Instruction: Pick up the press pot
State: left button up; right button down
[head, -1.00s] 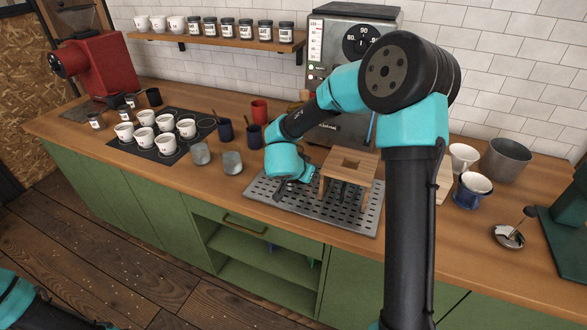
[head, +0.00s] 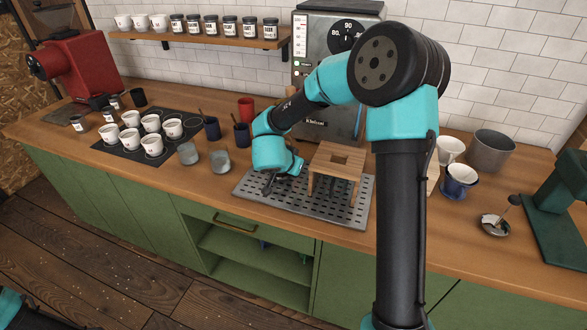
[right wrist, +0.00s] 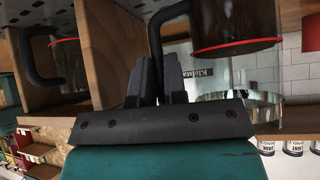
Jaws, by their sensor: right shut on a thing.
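In the right wrist view, a glass press pot (right wrist: 240,45) shows with a black part, a red band and a black curved handle. My right gripper (right wrist: 165,75) is shut on that handle, beside the glass. In the head view my right gripper (head: 272,183) is low over the perforated steel tray (head: 250,194), left of the wooden stand (head: 338,158). The pot is mostly hidden or too clear to make out there. Only a piece of my left arm shows at the lower left corner; its gripper is out of view.
A similar dark piece with a red band and handle (right wrist: 35,60) shows by wood in the wrist view. Grey cups (head: 219,161) stand left of the tray. The espresso machine (head: 328,118) is behind. A white cup (head: 450,150) and blue mug (head: 458,182) stand right.

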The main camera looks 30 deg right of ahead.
jog(key=s+a+r, duration=0.3)
jog(key=s+a, duration=0.6)
jog(key=s, duration=0.4)
jog(key=shift+r, duration=0.3)
jog(key=shift+s, duration=0.15)
